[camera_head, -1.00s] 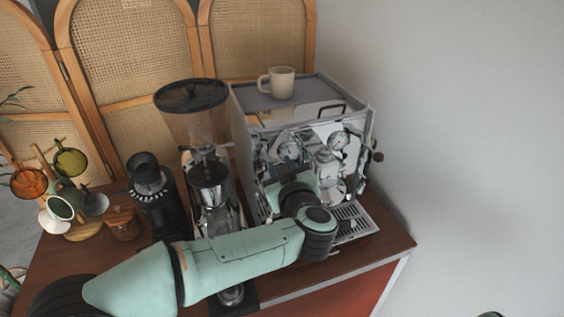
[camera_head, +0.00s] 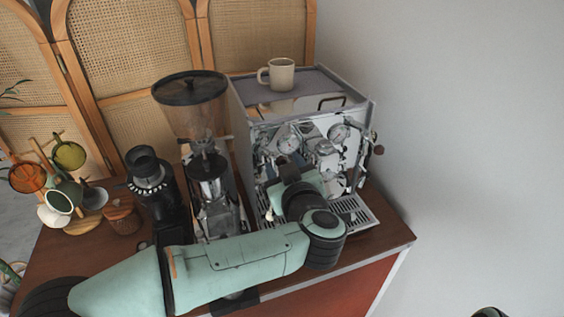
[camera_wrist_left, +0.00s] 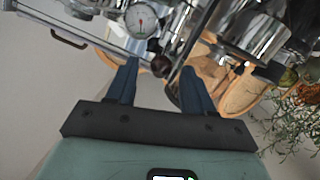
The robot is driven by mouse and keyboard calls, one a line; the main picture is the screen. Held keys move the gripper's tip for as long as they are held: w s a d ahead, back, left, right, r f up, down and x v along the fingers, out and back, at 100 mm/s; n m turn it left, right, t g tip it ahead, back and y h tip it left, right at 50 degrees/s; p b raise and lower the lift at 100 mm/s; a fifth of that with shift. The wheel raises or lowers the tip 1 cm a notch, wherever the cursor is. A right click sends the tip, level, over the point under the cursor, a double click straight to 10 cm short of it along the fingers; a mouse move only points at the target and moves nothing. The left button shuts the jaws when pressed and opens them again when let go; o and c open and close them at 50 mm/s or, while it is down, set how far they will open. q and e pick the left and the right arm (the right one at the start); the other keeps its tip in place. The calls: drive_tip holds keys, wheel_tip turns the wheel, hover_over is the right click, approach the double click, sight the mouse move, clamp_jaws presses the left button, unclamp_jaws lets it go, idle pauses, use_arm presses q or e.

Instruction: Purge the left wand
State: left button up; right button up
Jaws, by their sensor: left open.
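The chrome espresso machine (camera_head: 312,150) stands at the right end of the wooden cart. My left gripper (camera_head: 283,166) is in front of the left half of its front panel and hides part of it. In the left wrist view my left gripper (camera_wrist_left: 155,85) is open, its two blue-grey fingers apart. A dark round knob (camera_wrist_left: 161,66) on a metal stem shows between the fingertips; contact cannot be told. A pressure gauge (camera_wrist_left: 141,20) is just beyond it. The left wand cannot be clearly made out behind my arm. My right gripper is out of view.
A cream mug (camera_head: 281,75) sits on top of the machine. A grinder with a tinted hopper (camera_head: 192,105) and a black grinder (camera_head: 150,185) stand to the left. A mug tree (camera_head: 62,185) is further left. The drip tray (camera_head: 356,213) is clear at right.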

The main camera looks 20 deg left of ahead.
use_arm(q)
drive_tip(key=b+v, duration=0.1)
drive_tip(key=v, duration=0.9)
drive_tip(key=shift+s, duration=0.2)
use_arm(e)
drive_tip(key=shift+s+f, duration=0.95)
